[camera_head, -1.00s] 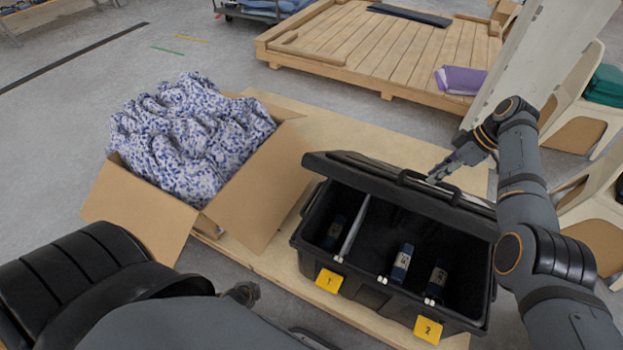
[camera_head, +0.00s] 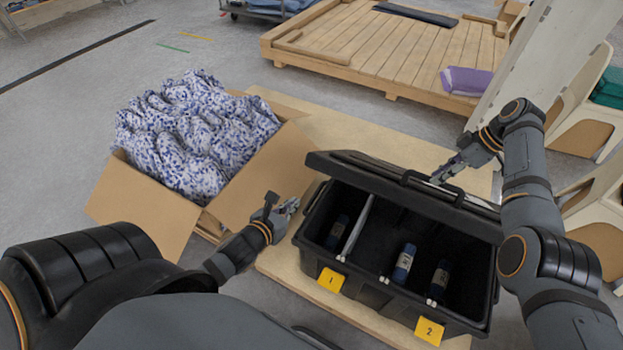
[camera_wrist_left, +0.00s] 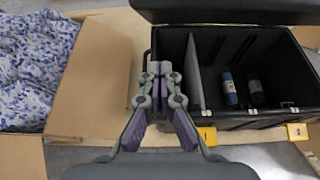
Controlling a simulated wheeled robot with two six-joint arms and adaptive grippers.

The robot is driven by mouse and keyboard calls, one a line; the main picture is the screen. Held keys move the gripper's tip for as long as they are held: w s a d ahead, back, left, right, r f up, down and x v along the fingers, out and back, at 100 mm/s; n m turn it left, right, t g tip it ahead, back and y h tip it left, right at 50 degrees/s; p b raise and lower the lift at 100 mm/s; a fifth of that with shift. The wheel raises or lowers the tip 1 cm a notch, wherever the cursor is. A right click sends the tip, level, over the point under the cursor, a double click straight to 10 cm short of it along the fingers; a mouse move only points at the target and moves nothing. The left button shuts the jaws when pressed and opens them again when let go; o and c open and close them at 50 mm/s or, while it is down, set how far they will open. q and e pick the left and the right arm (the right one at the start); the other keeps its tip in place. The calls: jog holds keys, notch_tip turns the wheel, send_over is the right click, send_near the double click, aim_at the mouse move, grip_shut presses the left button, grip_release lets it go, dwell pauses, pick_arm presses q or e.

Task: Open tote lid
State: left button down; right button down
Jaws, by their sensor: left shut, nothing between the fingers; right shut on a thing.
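The black tote (camera_head: 392,295) stands on a wooden board with its lid (camera_head: 400,190) raised and tilted back, so the inside is open to view. My right gripper (camera_head: 440,177) is at the lid's rear edge near its handle and is shut on the lid. My left gripper (camera_head: 290,206) is shut and empty, between the cardboard box and the tote's left end. In the left wrist view the left gripper (camera_wrist_left: 160,70) points at the gap beside the tote (camera_wrist_left: 240,122), apart from it. The lid (camera_wrist_left: 230,10) shows along the top there.
A cardboard box (camera_head: 150,205) full of blue-patterned cloth (camera_head: 190,135) stands left of the tote. Inside the tote are a divider (camera_head: 356,228) and several dark bottles (camera_head: 404,262). A wooden pallet (camera_head: 390,50) lies behind. A pale panel (camera_head: 545,60) and chairs stand at the right.

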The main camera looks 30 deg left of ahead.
aim_at(318, 167)
jog(key=shift+d+f, duration=0.15)
jog(key=shift+f, duration=0.15)
pick_arm(q)
jog(key=w+f, duration=0.1)
jog(key=w, duration=1)
pick_arm(e)
jog(key=shift+w, duration=0.1)
pick_arm(q)
jog(key=w+r, duration=0.2)
jog(key=shift+r, duration=0.35)
pick_arm(e)
jog(key=shift+f, duration=0.1)
pick_arm(q)
jog(key=shift+w, duration=0.15)
pick_arm(e)
jog(key=c, duration=1.7)
grip_release()
jog(key=shift+f, duration=0.1)
pick_arm(q)
jog(key=shift+w+f, duration=0.15)
jog(key=shift+w, duration=0.1)
pick_arm(e)
jog(key=o, duration=0.4)
jog(key=shift+w+f, duration=0.15)
jog(key=shift+w, duration=0.1)
jog(key=shift+o, duration=0.2)
pick_arm(q)
jog(key=shift+f, duration=0.1)
pick_arm(e)
jog(key=shift+w, duration=0.1)
